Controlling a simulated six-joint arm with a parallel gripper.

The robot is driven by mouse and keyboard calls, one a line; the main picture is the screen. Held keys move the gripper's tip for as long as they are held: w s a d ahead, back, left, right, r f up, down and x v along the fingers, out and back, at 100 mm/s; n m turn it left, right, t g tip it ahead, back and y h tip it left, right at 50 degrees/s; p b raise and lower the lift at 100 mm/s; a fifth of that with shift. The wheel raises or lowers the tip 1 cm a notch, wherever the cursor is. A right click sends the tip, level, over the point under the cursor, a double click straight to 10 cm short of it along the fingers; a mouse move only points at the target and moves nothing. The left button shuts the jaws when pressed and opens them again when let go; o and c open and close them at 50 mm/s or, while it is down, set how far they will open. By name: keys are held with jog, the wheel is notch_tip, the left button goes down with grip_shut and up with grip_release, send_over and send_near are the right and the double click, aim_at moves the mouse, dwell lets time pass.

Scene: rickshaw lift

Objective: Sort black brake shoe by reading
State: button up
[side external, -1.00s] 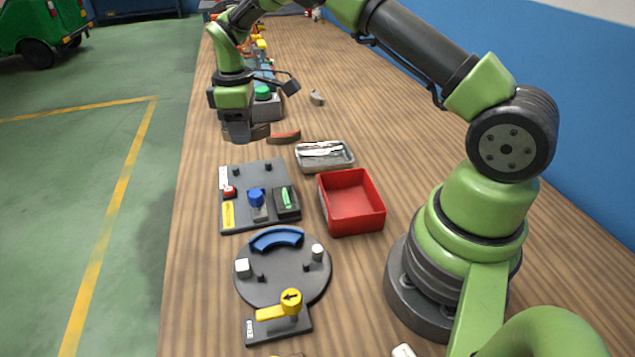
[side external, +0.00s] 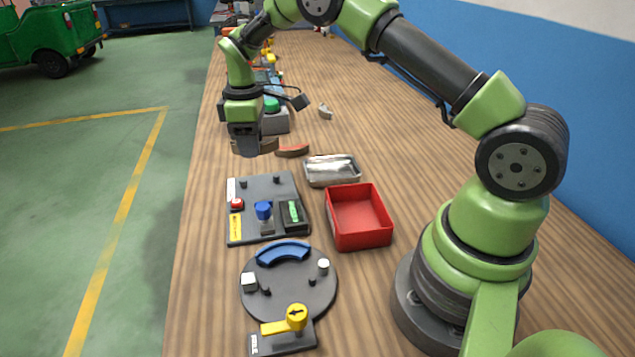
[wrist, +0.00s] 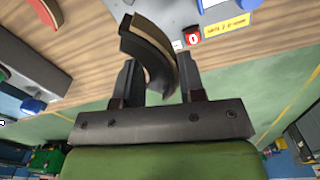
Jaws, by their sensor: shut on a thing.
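My gripper (wrist: 160,88) is shut on a curved black brake shoe (wrist: 150,32) with a tan lining, seen between the two fingers in the wrist view. In the side view my gripper (side external: 246,143) points down above the wooden table, beyond the grey plate. Only a brown part of the held shoe (side external: 268,146) shows there. The plate (side external: 262,187) carries a red button, a blue knob and a small block with a green face (side external: 294,211). I cannot make out a reading. A reddish-brown curved piece (side external: 292,151) lies just right of my gripper.
A silver tray (side external: 331,170) and an open red bin (side external: 359,218) stand right of the plate. A round grey disc (side external: 288,282) with a blue arc and a yellow lever (side external: 292,318) is nearer. A green-topped box (side external: 273,117) and a small curved piece (side external: 325,111) are farther back.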

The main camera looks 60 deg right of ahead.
jog(key=shift+s+d+r+n, duration=0.1)
jog(key=shift+s+d+n, duration=0.2)
jog(key=shift+s+n, duration=0.2)
jog(key=s+d+n, duration=0.3)
jog(key=s+n, duration=0.6)
jog(key=s, duration=0.1)
jog(key=n, duration=0.8)
send_near(355, 226)
jog(key=shift+f, duration=0.9)
jog(key=shift+f, duration=0.45)
dwell(0.3)
jog(key=o, duration=1.5)
notch_tip(355, 226, up, 7)
dwell(0.5)
